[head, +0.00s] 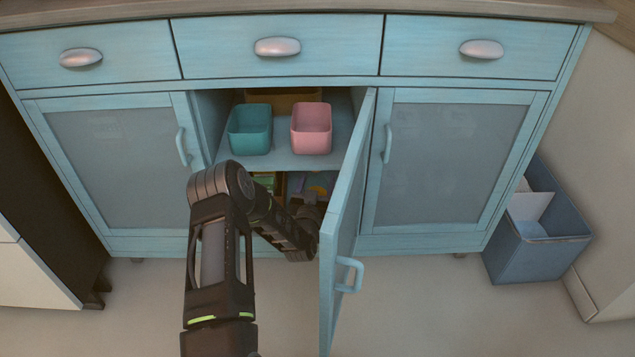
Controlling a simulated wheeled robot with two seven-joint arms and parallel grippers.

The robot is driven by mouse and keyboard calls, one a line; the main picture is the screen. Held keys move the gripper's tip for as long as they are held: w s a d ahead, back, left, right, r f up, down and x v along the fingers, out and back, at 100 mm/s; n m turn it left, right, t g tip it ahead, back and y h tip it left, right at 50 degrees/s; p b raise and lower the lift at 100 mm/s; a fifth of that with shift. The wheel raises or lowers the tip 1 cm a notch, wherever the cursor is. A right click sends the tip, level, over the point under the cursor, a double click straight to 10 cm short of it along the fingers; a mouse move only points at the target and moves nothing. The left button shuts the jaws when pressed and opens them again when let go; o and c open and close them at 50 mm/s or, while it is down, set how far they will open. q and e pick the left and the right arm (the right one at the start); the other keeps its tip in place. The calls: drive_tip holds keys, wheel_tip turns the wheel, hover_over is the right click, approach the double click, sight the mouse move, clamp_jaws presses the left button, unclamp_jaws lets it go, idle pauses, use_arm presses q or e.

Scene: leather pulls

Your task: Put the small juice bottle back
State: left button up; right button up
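No juice bottle can be made out in the head view. My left arm reaches from the bottom left into the lower compartment of the open middle cabinet. The end of that arm, my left gripper (307,216), is dark and partly hidden by the open door (345,225). Its fingers cannot be made out, nor whether they hold anything. Behind the arm, the lower compartment shows a green item (265,181) and some colourful items (316,186), too small and covered to name. My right gripper is not in view.
The door stands swung out toward me, close on the right of my arm. A teal bin (250,130) and a pink bin (311,128) stand on the upper shelf (282,161). A blue-grey crate (540,255) stands on the floor at right. Both side cabinet doors are shut.

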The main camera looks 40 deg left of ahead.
use_arm(q)
drive_tip(key=o, duration=0.4)
drive_tip(key=shift+s+d+r+p, duration=0.15)
drive_tip(key=shift+s+d+p, duration=0.1)
drive_tip(key=shift+s+p, duration=0.15)
drive_tip(key=v, duration=0.3)
drive_tip(key=f+v, duration=0.1)
drive_tip(key=v, duration=0.1)
drive_tip(key=shift+s+a, duration=0.15)
drive_tip(key=shift+r+v, duration=0.2)
drive_tip(key=shift+v, duration=1.3)
drive_tip(key=shift+r+v, duration=0.25)
drive_tip(key=shift+v, duration=1.25)
